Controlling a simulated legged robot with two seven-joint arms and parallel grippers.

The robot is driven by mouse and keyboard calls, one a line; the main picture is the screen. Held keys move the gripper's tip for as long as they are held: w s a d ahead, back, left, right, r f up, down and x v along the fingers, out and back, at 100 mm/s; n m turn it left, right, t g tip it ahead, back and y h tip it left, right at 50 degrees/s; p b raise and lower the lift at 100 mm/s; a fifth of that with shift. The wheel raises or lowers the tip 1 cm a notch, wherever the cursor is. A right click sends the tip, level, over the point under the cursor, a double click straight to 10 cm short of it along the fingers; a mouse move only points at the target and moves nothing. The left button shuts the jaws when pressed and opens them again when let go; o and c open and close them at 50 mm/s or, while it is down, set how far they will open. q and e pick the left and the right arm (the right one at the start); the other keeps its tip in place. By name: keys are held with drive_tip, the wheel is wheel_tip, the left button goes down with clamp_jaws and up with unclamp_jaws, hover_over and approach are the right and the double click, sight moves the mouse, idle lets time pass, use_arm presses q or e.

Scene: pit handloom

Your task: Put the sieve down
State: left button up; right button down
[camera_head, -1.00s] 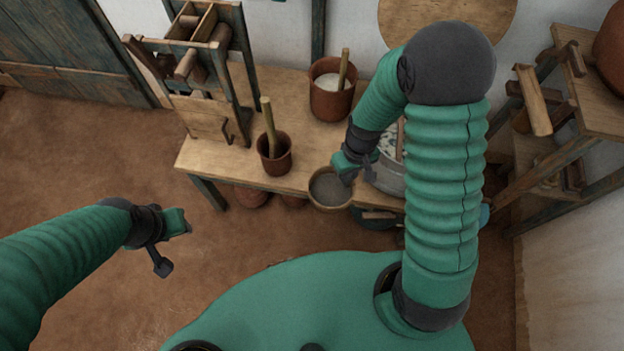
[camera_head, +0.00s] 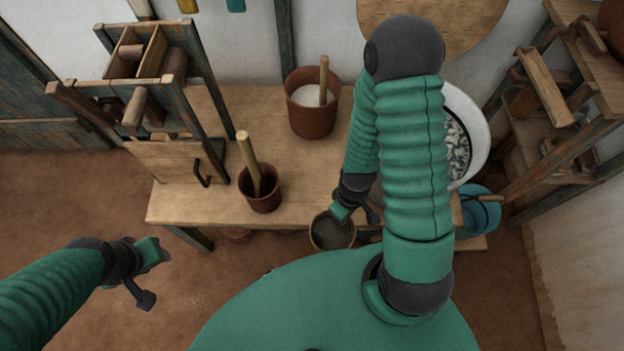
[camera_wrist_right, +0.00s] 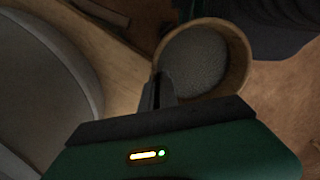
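The sieve (camera_head: 332,235) is a small round wooden hoop with a grey mesh. It is at the front edge of the wooden bench (camera_head: 205,207), and part of its rim is hidden by my right gripper (camera_head: 342,211). My right gripper is shut on the sieve's rim. In the right wrist view the sieve (camera_wrist_right: 196,62) shows its mesh and pale hoop, with my right gripper's dark finger (camera_wrist_right: 158,92) at its near-left rim. I cannot tell whether the sieve touches the bench. My left gripper (camera_head: 157,277) is open and empty over the floor at the left.
On the bench stand a brown pot (camera_head: 262,198) with a stick and a larger pot (camera_head: 312,115) with white contents. A wooden frame (camera_head: 150,95) stands at the left end. A white basin (camera_head: 478,125) is partly behind my right arm. Shelves (camera_head: 570,165) stand at the right.

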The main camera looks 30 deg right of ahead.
drive_tip(key=w+f+b, duration=0.1)
drive_tip(key=w+b, duration=0.1)
drive_tip(key=b, duration=0.4)
drive_tip(key=shift+a+b, duration=0.1)
drive_tip(key=shift+b, duration=0.2)
drive_tip(key=shift+w+d+r+p, duration=0.1)
drive_tip(key=shift+w+r+p, duration=0.1)
drive_tip(key=shift+w, duration=0.25)
drive_tip(key=shift+w+d+r+p, duration=0.1)
drive_tip(key=shift+w+r, duration=0.05)
drive_tip(key=shift+w, duration=0.25)
drive_tip(key=b, duration=0.2)
hover_over(325, 182)
drive_tip(key=shift+s+f, duration=0.25)
drive_tip(key=shift+f, duration=0.35)
drive_tip(key=shift+w+f, duration=0.15)
drive_tip(key=shift+w, duration=0.1)
wheel_tip(325, 182, down, 3)
drive_tip(key=shift+f+b, duration=0.15)
drive_tip(key=shift+b, duration=1)
drive_tip(key=c, duration=1.6)
unclamp_jaws()
